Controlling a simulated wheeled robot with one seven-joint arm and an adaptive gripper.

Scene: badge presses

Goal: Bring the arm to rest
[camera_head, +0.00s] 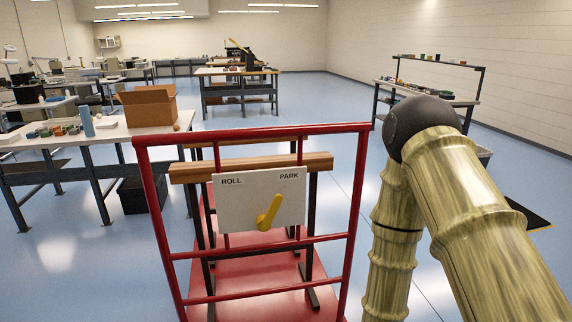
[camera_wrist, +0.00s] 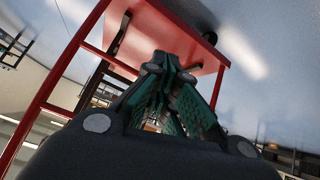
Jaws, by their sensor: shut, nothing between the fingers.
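My arm (camera_head: 455,190) stands at the right of the head view, bent at a dark elbow joint, with a streaked yellow-green surface. The far end of the arm is out of the head view. In the wrist view my gripper (camera_wrist: 168,65) has its dark, green-padded fingers drawn together at the tips, with nothing between them. A red deck (camera_wrist: 185,42) lies beyond the fingertips, and whether they touch it I cannot tell.
A red-railed cart (camera_head: 255,131) stands close in front, left of my arm. Its white plate (camera_head: 235,205) reads ROLL and PARK; the yellow lever (camera_head: 268,212) tilts up toward PARK. A workbench (camera_head: 150,133) stands left.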

